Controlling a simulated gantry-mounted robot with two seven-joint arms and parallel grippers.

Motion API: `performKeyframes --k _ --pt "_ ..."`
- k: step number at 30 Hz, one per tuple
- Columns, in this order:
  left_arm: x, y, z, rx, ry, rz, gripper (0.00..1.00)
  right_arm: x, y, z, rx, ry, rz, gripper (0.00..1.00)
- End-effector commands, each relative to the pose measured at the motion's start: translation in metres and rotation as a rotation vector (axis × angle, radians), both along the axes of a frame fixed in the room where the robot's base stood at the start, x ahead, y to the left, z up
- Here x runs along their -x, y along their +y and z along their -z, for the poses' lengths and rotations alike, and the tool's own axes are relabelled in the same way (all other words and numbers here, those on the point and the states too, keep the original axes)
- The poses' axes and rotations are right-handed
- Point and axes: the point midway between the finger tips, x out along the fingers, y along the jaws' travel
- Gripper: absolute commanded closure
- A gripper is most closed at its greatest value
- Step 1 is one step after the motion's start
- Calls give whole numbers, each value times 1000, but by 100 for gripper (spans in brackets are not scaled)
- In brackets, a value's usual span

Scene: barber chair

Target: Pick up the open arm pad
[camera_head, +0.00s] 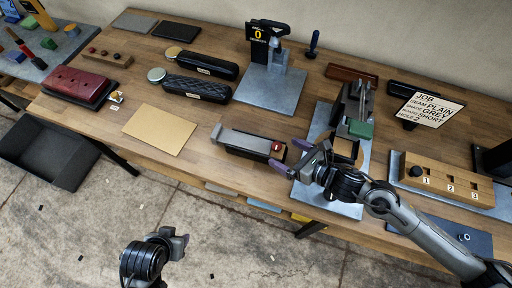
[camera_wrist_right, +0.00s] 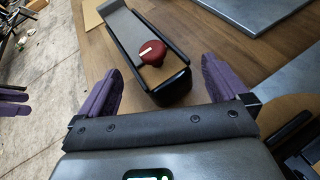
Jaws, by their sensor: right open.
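A long dark open-topped pad body (camera_head: 240,151), which I take to be the open arm pad, lies on the bench with a grey strip inside and a red knob near its right end. In the right wrist view the pad (camera_wrist_right: 172,92) points its knob end at me. My right gripper (camera_head: 290,157) is open, its purple fingers apart just off that end. Its fingers (camera_wrist_right: 158,70) flank the end in the wrist view, with nothing held. My left gripper (camera_head: 178,243) is low, in front of the bench; its jaws are unclear.
Two black pads (camera_head: 196,88) (camera_head: 208,64) and a maroon pad (camera_head: 78,84) lie to the left. A tan sheet (camera_head: 158,129) is left of the open pad. A grey plate with a fixture (camera_head: 330,190) stands close right. A black bin (camera_head: 47,152) is on the floor.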

Motion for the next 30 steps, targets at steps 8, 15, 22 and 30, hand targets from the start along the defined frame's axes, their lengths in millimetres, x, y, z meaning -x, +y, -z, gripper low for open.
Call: performKeyframes --k 8,15,22,30 --pt "0 1 0 -3 0 2 57 -15 15 9 0 0 -1 0" --pt "0 0 0 0 0 0 57 -15 15 9 0 1 -1 3" --pt "0 -2 0 8 0 -6 57 -15 15 9 0 1 -1 38" --pt "0 -2 0 11 1 -7 57 -16 15 7 -3 -3 -1 79"
